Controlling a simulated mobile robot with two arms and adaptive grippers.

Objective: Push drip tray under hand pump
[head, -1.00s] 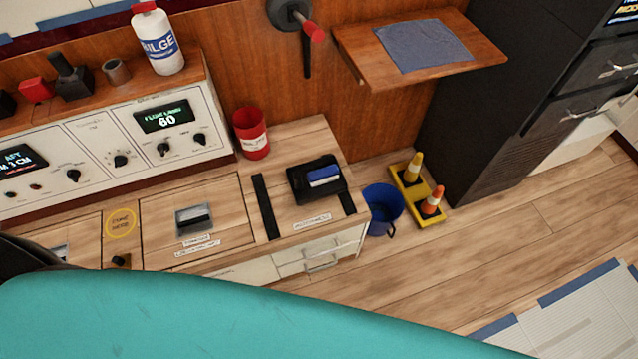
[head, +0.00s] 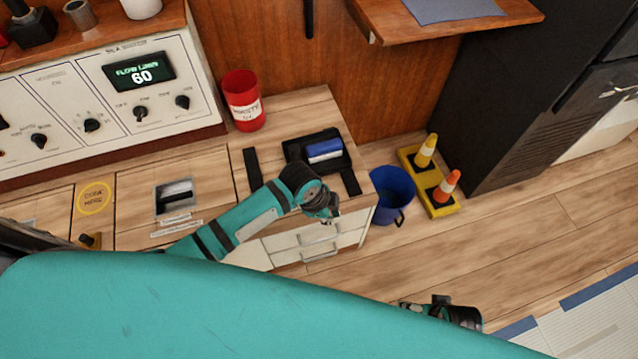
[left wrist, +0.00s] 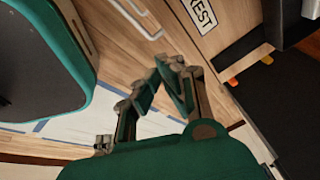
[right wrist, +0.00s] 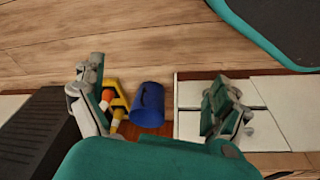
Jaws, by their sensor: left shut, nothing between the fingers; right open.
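A black tray (head: 294,150) with a blue and white block (head: 324,151) on it lies on the wooden counter between two black strips; I take it for the drip tray. A black lever (head: 308,18) on the wood wall, cut off by the top edge, seems part of the hand pump. My left gripper (head: 332,212) is shut and empty, in front of the tray near the counter's front edge; its fingertips meet in the left wrist view (left wrist: 163,72). My right gripper (right wrist: 155,90) is open and empty; it shows partly in the head view above the floor at lower right.
A red cup (head: 243,104) stands behind the tray to the left. A blue bucket (head: 391,194) and a yellow stand (head: 440,207) with two cones are on the floor right of the counter. A wooden shelf (head: 470,30) juts from the wall above.

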